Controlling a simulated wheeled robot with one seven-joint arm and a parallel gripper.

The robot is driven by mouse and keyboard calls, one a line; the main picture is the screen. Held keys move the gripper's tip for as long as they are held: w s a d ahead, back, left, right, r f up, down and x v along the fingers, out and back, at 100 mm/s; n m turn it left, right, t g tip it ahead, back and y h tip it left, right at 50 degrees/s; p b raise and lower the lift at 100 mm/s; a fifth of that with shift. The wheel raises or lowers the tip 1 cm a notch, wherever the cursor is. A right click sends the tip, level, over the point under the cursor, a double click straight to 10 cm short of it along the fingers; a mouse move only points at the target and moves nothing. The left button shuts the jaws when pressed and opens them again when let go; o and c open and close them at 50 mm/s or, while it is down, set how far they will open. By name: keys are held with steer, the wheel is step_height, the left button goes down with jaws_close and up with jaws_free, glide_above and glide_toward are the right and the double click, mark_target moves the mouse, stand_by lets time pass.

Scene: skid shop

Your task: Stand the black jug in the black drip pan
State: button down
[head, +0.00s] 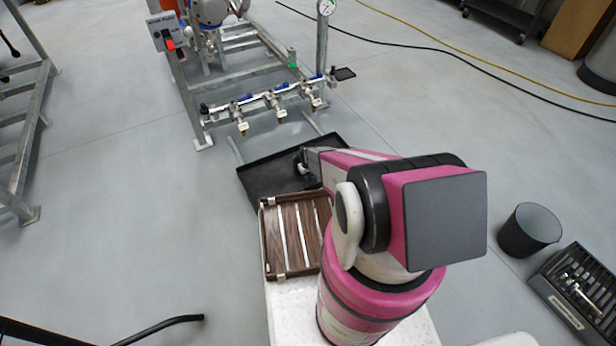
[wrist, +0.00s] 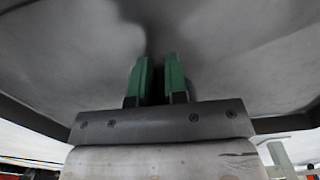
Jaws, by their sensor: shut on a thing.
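The black drip pan (head: 262,180) lies on the floor below the valve rack, its right part hidden behind my arm. My gripper (head: 306,158) is over the pan and pointing left. A small dark shape at its tip, which I take for the black jug (head: 299,164), barely stands out against the pan. In the wrist view my gripper (wrist: 158,75) has its green fingertips close together on something dark. A large grey surface fills the view behind them. I cannot tell whether the jug touches the pan floor or is upright.
A brown slatted crate (head: 271,240) stands just in front of the pan. The metal rack with valves (head: 265,102) is behind it. A dark bucket (head: 530,229) and a tray of metal parts (head: 577,290) are at the right.

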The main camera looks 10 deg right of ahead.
steer(key=c, duration=1.1)
jaws_free()
steer(key=shift+f, duration=0.1)
steer(key=shift+c, duration=0.2)
step_height(320, 180, up, 12)
steer(key=s+r+m, duration=0.1)
steer(key=s+r, duration=0.6)
steer(key=r, duration=0.5)
steer(key=s+r+m, duration=0.1)
steer(key=s+r, duration=0.6)
steer(key=r, duration=0.6)
steer(key=s+r+m, duration=0.1)
steer(key=s+r, duration=0.7)
steer(key=r, duration=0.5)
steer(key=shift+d+m, duration=0.15)
steer(key=shift+m, duration=0.15)
